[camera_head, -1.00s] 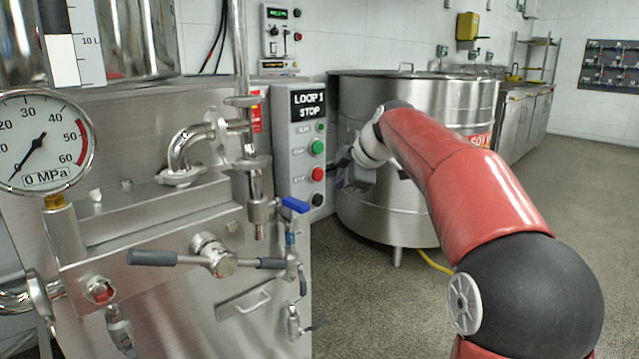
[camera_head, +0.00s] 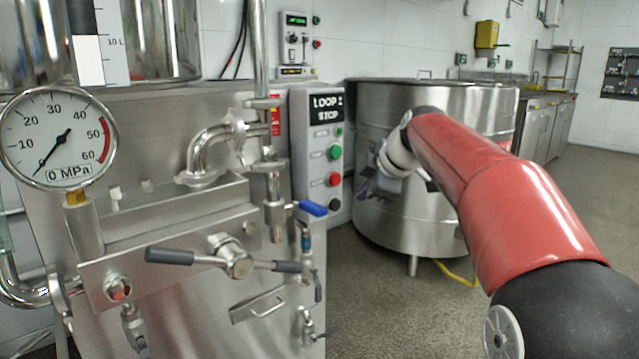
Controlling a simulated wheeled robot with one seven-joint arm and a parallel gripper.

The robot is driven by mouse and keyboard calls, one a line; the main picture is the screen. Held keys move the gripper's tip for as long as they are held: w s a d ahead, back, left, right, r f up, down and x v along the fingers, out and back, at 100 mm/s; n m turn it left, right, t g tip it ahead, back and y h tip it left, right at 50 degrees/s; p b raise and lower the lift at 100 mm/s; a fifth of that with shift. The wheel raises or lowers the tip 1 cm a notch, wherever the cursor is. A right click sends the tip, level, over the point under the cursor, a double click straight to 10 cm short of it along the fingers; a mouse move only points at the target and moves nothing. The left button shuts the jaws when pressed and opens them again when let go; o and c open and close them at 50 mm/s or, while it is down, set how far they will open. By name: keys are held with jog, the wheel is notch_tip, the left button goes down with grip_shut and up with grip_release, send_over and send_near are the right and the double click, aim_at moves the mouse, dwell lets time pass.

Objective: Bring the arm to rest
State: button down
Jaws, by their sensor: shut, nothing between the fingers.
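My arm (camera_head: 500,190), red with a black joint at the lower right, reaches from the lower right toward the middle of the view. At its far end a white wrist leads to my gripper (camera_head: 370,178), small and partly seen, in front of the steel tank. The gripper is shut and empty, to the right of the grey control panel (camera_head: 323,150) and apart from its buttons. The fingertips are hard to make out.
The mill's steel body (camera_head: 190,290) fills the left, with a pressure gauge (camera_head: 60,140) near 0 MPa and a grey-handled lever (camera_head: 225,258) sticking out. A steel tank (camera_head: 430,235) stands behind my arm. Open floor (camera_head: 590,200) lies to the right.

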jog(key=s+f+m+g+h+p, duration=0.1)
jog(key=s+f+m, duration=0.4)
jog(key=s, duration=0.6)
jog(key=s+f+m+h+p, duration=0.1)
jog(key=s+f+m, duration=0.4)
jog(key=s, duration=0.7)
jog(key=s+f+m+g+h+p, duration=0.1)
jog(key=s+f+m, duration=0.4)
jog(key=s, duration=0.6)
jog(key=shift+s+a+m+g+p, duration=0.2)
jog(key=shift+s+m+g+p, duration=0.15)
jog(key=shift+m, duration=0.35)
jog(key=shift+r, duration=0.1)
